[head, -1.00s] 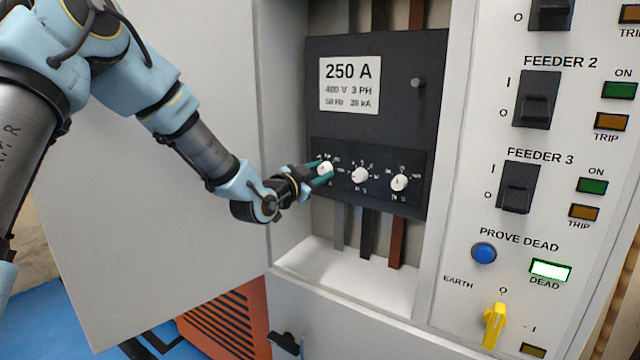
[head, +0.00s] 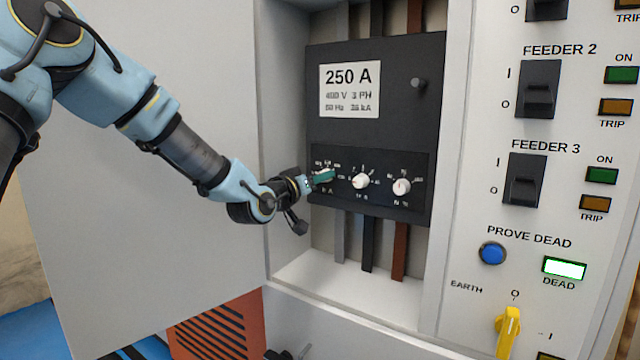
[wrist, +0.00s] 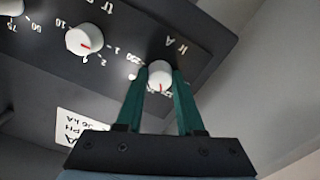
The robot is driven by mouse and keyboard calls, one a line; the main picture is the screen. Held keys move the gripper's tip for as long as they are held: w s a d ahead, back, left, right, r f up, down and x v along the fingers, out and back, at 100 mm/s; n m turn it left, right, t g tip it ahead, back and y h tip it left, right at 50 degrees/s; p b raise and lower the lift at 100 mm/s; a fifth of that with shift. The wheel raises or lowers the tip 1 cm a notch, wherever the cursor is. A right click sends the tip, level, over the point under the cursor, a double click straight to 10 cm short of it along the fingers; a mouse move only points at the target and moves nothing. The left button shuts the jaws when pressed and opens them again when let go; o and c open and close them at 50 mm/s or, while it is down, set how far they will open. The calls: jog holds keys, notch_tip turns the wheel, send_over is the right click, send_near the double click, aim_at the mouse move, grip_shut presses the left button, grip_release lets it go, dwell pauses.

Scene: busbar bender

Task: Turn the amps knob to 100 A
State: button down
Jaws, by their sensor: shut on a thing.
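The amps knob (wrist: 160,76) is a small white round knob with a red pointer mark, beside the label "Ir A" in the wrist view. Its pointer faces the bottom of that view; the number it points at cannot be read. My gripper (wrist: 160,84) has its two green fingers closed on either side of the knob. In the head view my gripper (head: 324,176) is at the leftmost knob of the dark breaker panel (head: 375,110) and covers it. The scale numbers around it are partly hidden and blurred.
Two more white knobs, the middle one (head: 361,181) and the right one (head: 401,187), sit close to the right of my gripper. A grey cabinet wall (head: 285,150) stands close on the left. Feeder switches and a yellow earth handle (head: 508,332) are farther right.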

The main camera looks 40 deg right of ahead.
jog(key=n, duration=1.1)
jog(key=shift+b, duration=0.4)
jog(key=shift+f, duration=0.1)
jog(key=c, duration=0.5)
grip_release()
jog(key=b+v, duration=0.2)
jog(key=v, duration=0.9)
